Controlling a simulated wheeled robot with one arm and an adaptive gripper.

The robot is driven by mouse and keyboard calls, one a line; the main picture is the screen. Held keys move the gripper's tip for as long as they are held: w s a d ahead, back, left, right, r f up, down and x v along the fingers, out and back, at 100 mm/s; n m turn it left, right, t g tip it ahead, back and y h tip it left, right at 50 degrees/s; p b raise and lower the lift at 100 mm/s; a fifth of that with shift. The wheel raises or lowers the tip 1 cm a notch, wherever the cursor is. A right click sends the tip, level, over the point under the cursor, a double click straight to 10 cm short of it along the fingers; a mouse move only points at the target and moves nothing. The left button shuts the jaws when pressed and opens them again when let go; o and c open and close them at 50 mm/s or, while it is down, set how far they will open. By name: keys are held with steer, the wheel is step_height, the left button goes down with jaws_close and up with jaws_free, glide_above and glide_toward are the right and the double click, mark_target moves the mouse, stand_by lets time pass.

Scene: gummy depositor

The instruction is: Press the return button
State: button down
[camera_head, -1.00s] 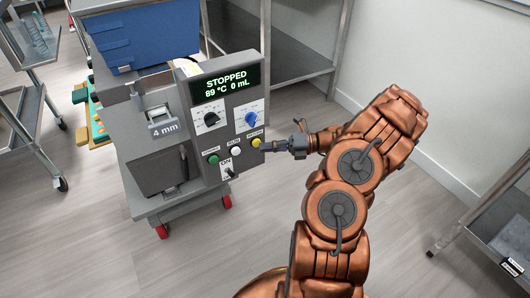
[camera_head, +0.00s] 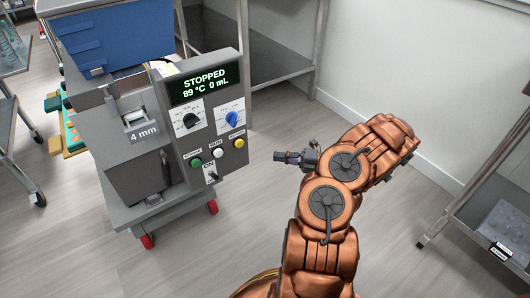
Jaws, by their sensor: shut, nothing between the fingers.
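The depositor's grey control panel (camera_head: 207,122) stands at the left of the picture. Its display (camera_head: 199,85) reads "STOPPED 89 °C 0 mL". The yellow button (camera_head: 239,143) is at the right end of the button row, under a small label that looks like "RETURN". A white button (camera_head: 218,154) and a green button (camera_head: 195,163) sit to its left. My gripper (camera_head: 277,156) is shut and empty. It points left toward the panel, a clear gap to the right of the yellow button and touching nothing.
A black knob (camera_head: 190,121), a blue knob (camera_head: 233,118) and an ON switch (camera_head: 211,176) are also on the panel. A metal shelf (camera_head: 262,65) is behind. A grey rack (camera_head: 495,220) is at right. Open floor lies around my arm.

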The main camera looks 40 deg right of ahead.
mark_target(238, 145)
steer(key=shift+w+d+b+x, duration=0.35)
steer(key=shift+b+x, duration=0.45)
steer(key=shift+x, duration=1.25)
steer(key=shift+w+d+b+x, duration=0.3)
steer(key=shift+b+x, duration=0.55)
steer(key=shift+x, duration=1.15)
steer(key=shift+w+d+b+x, duration=0.35)
steer(key=shift+b+x, duration=0.45)
steer(key=shift+x, duration=1.25)
steer(key=shift+s+d, duration=0.1)
steer(key=shift+d, duration=0.1)
